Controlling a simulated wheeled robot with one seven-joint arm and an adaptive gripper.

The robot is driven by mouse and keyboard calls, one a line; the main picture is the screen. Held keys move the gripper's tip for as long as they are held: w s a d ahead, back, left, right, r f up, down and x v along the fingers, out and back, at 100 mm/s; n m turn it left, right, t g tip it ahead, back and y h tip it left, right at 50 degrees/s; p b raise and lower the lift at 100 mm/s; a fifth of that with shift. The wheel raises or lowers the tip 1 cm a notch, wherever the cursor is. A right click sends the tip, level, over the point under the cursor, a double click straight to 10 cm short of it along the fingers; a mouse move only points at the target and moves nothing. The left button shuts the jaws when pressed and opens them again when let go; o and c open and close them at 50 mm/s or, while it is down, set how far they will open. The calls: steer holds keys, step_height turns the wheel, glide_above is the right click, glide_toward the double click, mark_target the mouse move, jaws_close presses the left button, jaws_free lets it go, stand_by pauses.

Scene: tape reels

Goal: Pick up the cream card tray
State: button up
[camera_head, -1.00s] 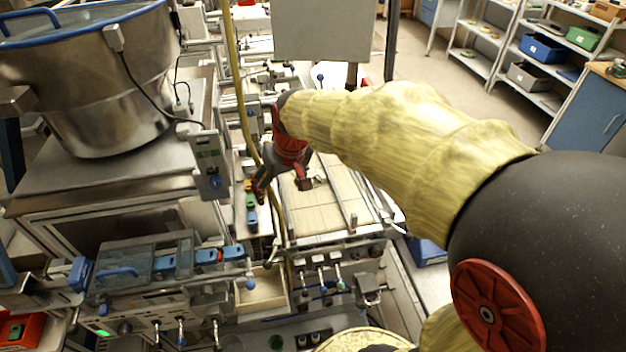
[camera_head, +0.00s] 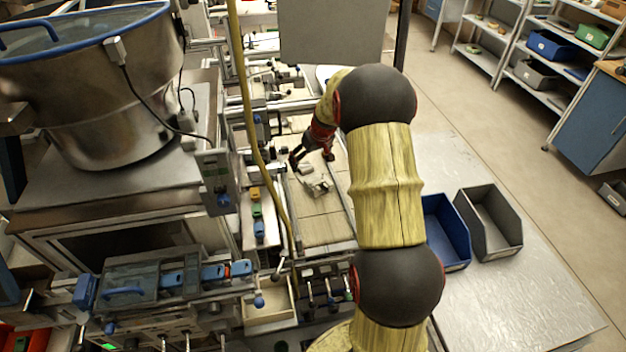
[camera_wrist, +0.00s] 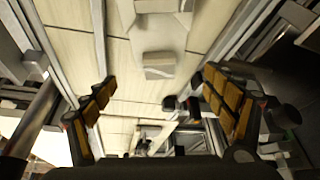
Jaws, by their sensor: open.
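A pale cream piece (camera_head: 316,186), which looks like the card tray, lies on the cream slatted conveyor (camera_head: 320,228) in the head view. In the wrist view it shows as a cream shape (camera_wrist: 158,36) with raised parts, at the top centre and cut by the frame edge. My gripper (camera_head: 312,161) is open above the conveyor, just behind the piece in the head view. In the wrist view its fingers (camera_wrist: 157,88) stand wide apart, with nothing between the pads. The piece lies beyond the fingertips there, apart from them.
Metal rails edge the conveyor. A yellow hose (camera_head: 245,100) hangs at its left, near a strip with small coloured blocks (camera_head: 256,209). A shallow cream bin (camera_head: 270,302) stands in front. Blue (camera_head: 443,235) and grey (camera_head: 490,225) bins sit on the right table, which has free room.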

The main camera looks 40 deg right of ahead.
mark_target(307, 169)
steer(key=x, duration=0.2)
steer(key=s+x, duration=0.1)
steer(key=x, duration=0.1)
steer(key=shift+f+b, duration=0.25)
steer(key=shift+b, duration=0.05)
steer(key=shift+w+f, duration=0.3)
steer(key=shift+f, duration=0.1)
steer(key=c, duration=1.5)
steer(key=shift+r, duration=0.1)
steer(key=shift+c, duration=0.5)
